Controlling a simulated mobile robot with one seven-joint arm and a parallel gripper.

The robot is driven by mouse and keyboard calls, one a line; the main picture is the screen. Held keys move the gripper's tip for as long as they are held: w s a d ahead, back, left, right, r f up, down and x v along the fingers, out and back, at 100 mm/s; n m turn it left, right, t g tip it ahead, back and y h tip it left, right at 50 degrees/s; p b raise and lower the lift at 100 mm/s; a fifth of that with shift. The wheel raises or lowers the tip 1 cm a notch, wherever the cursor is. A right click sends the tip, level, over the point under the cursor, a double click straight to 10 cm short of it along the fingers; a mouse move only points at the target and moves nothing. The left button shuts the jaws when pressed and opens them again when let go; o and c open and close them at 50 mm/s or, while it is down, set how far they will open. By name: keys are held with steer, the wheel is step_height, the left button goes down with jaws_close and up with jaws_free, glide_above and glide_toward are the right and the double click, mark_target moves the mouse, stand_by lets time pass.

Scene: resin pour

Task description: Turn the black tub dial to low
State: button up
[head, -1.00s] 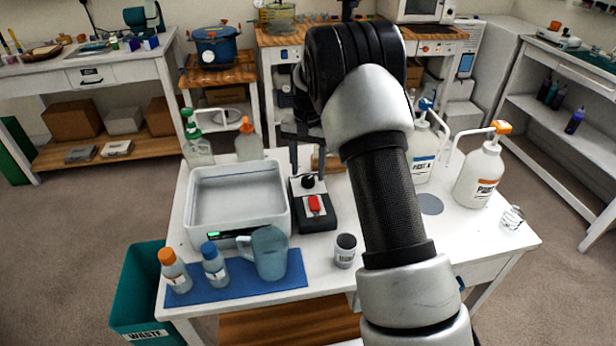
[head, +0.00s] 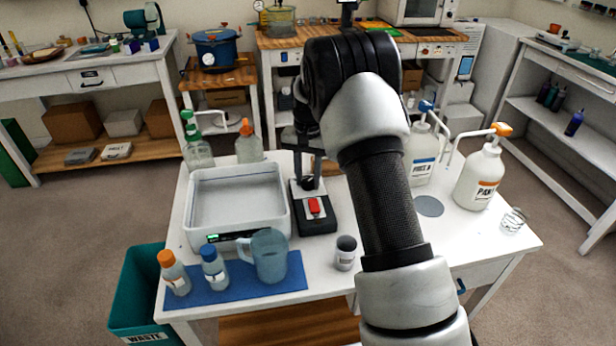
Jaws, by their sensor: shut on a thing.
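The black control box (head: 317,226) stands on the white table, right of the pale tub (head: 240,224). It has a light plate with a red switch (head: 314,206) at the front and the black dial (head: 308,184) behind it. My gripper (head: 309,176) comes down from behind the box, with its dark fingers at the dial. It is shut on the dial. The fingers and the dial are both dark and partly merge, so the dial's pointer and any low mark cannot be read.
A blue mat (head: 240,287) at the front left holds two small bottles and a blue-grey jug (head: 268,256). A small grey cup (head: 345,252) stands in front of the box. Two pump bottles stand right of my arm.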

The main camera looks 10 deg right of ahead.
steer(key=shift+n, duration=0.3)
steer(key=n+p, duration=0.1)
steer(key=n, duration=0.3)
steer(key=shift+r+n, duration=0.1)
steer(key=shift+n, duration=0.2)
steer(key=n+p, duration=0.1)
steer(key=n, duration=0.3)
steer(key=shift+n, duration=0.3)
steer(key=n+p, duration=0.1)
steer(key=n, duration=0.4)
steer(key=shift+n+p, duration=0.6)
steer(key=shift+n, duration=1.8)
steer(key=o, duration=1.1)
steer(key=shift+c, duration=0.2)
